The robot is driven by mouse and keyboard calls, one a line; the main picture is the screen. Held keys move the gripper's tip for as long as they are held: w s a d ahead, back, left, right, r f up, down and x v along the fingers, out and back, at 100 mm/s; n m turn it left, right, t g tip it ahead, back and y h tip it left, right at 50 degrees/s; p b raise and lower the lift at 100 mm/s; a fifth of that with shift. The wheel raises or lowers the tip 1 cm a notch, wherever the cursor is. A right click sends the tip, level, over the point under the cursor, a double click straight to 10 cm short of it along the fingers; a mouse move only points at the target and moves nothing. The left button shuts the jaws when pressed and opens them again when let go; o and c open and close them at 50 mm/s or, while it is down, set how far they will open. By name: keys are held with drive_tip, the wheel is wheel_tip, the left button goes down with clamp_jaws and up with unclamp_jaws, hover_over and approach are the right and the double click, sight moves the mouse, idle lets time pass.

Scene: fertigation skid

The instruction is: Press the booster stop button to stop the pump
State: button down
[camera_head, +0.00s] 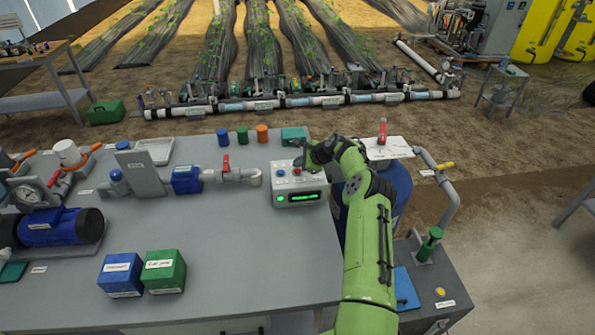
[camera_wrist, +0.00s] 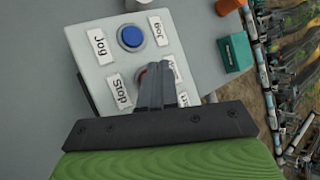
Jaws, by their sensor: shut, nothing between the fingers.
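A pale control box (camera_head: 298,184) stands at the right part of the grey bench, with a green display and a green lamp on its front. In the wrist view its top (camera_wrist: 98,68) carries a blue button (camera_wrist: 131,37) labelled "Jog" and a red button (camera_wrist: 139,77) beside a "Stop" label (camera_wrist: 119,91). My gripper (camera_wrist: 158,66) is shut and empty, its fingertips over or beside the red button and hiding much of it. I cannot tell whether they touch it. In the head view my gripper (camera_head: 300,162) is at the box's upper edge.
A teal box (camera_head: 293,136) sits behind the control box, and an orange cup (camera_head: 262,133) stands left of it. A pipe with a red-handled valve (camera_head: 226,165) runs left of the box. Blue and green boxes (camera_head: 163,271) stand at the bench's front. A blue drum (camera_head: 398,190) stands at right.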

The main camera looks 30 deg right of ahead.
sight(299, 172)
drive_tip(key=shift+f, duration=0.15)
drive_tip(key=shift+f+b, duration=0.3)
drive_tip(key=shift+b, duration=0.25)
drive_tip(key=shift+f+b, duration=0.4)
drive_tip(key=shift+b, duration=0.05)
drive_tip(key=shift+r, duration=0.1)
idle(0.5)
drive_tip(key=shift+r+p, duration=0.3)
drive_tip(key=shift+r, duration=0.4)
drive_tip(key=shift+r, duration=0.1)
drive_tip(key=shift+r+p, duration=1.35)
drive_tip(key=shift+r, duration=1.15)
